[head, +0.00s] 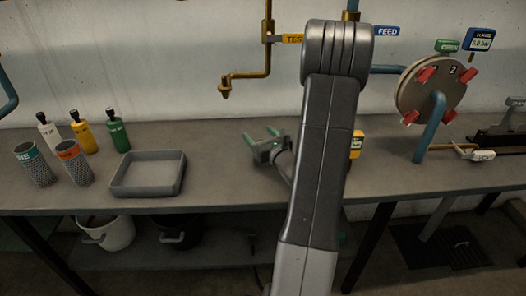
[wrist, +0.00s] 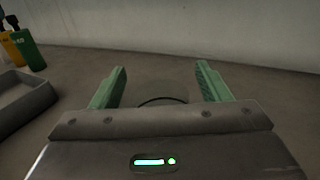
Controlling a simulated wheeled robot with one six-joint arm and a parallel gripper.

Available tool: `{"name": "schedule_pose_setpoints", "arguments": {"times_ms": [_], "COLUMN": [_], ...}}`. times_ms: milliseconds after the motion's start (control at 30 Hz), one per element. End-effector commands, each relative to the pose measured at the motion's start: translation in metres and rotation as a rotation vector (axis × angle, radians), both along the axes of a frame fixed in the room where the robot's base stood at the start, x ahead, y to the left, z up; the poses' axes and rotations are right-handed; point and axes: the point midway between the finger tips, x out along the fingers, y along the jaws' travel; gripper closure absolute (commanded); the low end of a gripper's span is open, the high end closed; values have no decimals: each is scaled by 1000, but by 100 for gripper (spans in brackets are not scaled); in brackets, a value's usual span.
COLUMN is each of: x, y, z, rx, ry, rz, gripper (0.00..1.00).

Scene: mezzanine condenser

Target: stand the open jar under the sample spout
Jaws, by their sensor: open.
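The brass sample spout (head: 225,88) hangs on a bent pipe from the wall, above the bench at the left of the middle in the head view. My gripper (head: 261,134) is low over the bench, to the right of the spout, with its green fingers apart. In the wrist view my gripper (wrist: 161,70) is open. A faint, see-through round shape with a dark curved rim, apparently the open jar (wrist: 163,90), shows between the fingers. Its lower part is hidden by the gripper body, and I cannot tell whether the fingers touch it. I cannot make out the jar in the head view.
A grey tray (head: 148,190) sits on the bench (head: 220,190) left of my gripper. Two mesh cups (head: 35,163) and several bottles (head: 118,131) stand farther left. Bench below the spout looks clear.

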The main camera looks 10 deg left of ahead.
Motion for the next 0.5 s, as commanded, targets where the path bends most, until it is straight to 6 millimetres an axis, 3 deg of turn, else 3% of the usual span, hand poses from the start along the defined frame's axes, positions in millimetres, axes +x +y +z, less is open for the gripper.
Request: {"name": "schedule_pose_setpoints", "arguments": {"times_ms": [67, 400, 500], "x": [0, 0, 0], "y": [0, 0, 0], "z": [0, 0, 0], "rx": [0, 0, 1], "ry": [0, 0, -1], "rz": [0, 0, 0], "gripper": [30, 96, 100]}}
